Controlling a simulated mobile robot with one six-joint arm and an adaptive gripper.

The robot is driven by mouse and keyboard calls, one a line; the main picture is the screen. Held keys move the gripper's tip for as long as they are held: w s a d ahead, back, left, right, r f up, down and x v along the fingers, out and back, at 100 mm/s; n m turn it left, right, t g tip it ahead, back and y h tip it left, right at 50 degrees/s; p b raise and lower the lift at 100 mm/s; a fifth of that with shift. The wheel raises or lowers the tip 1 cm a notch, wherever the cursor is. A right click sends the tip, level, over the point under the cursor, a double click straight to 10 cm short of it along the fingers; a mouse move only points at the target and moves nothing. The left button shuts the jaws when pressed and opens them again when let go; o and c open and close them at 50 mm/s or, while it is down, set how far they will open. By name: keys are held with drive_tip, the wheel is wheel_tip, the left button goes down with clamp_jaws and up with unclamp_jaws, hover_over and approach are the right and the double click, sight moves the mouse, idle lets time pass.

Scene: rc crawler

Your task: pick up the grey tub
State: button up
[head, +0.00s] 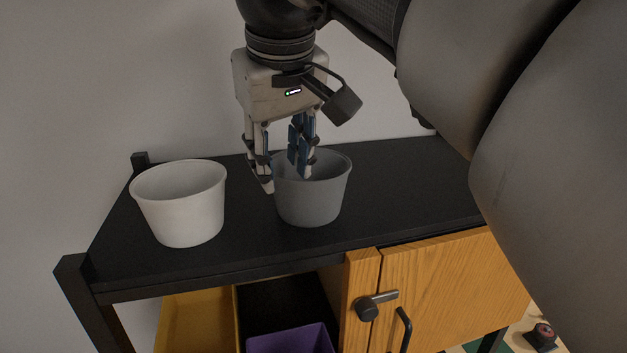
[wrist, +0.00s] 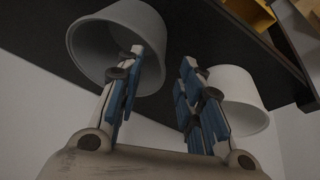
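The grey tub (head: 318,205) stands upright on the black top of the cabinet, to the right of a white tub. My gripper (head: 286,182) points down at the grey tub's left rim. One finger is inside the tub's mouth and the other is outside its left wall. The fingers are apart, with the tub's wall between them and no clear contact. The wrist view also shows the grey tub (wrist: 93,35) at upper left, with one finger over its opening. The fingers hide part of the rim.
The white tub (head: 180,207) stands close to the outer finger's side. The black top (head: 400,190) is bare to the right of the grey tub. Below are a wooden door (head: 450,285) with a handle and a purple bin (head: 290,341). A wall stands behind.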

sight(282, 210)
drive_tip(key=x, duration=0.8)
drive_tip(key=shift+w+f+b, duration=0.15)
drive_tip(key=shift+w+b, duration=0.05)
drive_tip(key=shift+b, duration=0.2)
drive_tip(key=shift+s, duration=0.1)
drive_tip(key=shift+c, duration=0.4)
clamp_jaws()
